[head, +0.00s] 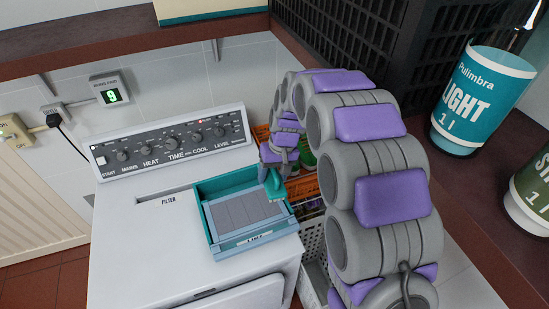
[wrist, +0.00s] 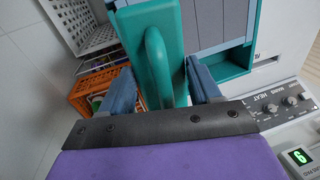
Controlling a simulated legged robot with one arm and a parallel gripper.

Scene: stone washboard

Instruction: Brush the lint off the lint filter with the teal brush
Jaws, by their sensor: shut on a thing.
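The lint filter (head: 243,212) is a grey panelled screen in a blue-and-teal tray on top of the white machine. A label reading LINT is on the tray's front edge. Part of the filter shows at the top of the wrist view (wrist: 213,20). The teal brush (head: 275,187) is at the filter's right side. My gripper (wrist: 162,80) is shut on the brush handle (wrist: 157,65), with a blue finger on either side. In the head view the fingers are mostly hidden. I cannot tell whether the bristles touch the screen, and lint is not clearly visible.
The machine's control panel (head: 175,145) stands behind the tray. An orange crate (wrist: 92,95) and a white basket (head: 313,245) are beside the machine on the right. A teal LIGHT container (head: 480,100) stands on the brown shelf. The machine's top left of the tray is clear.

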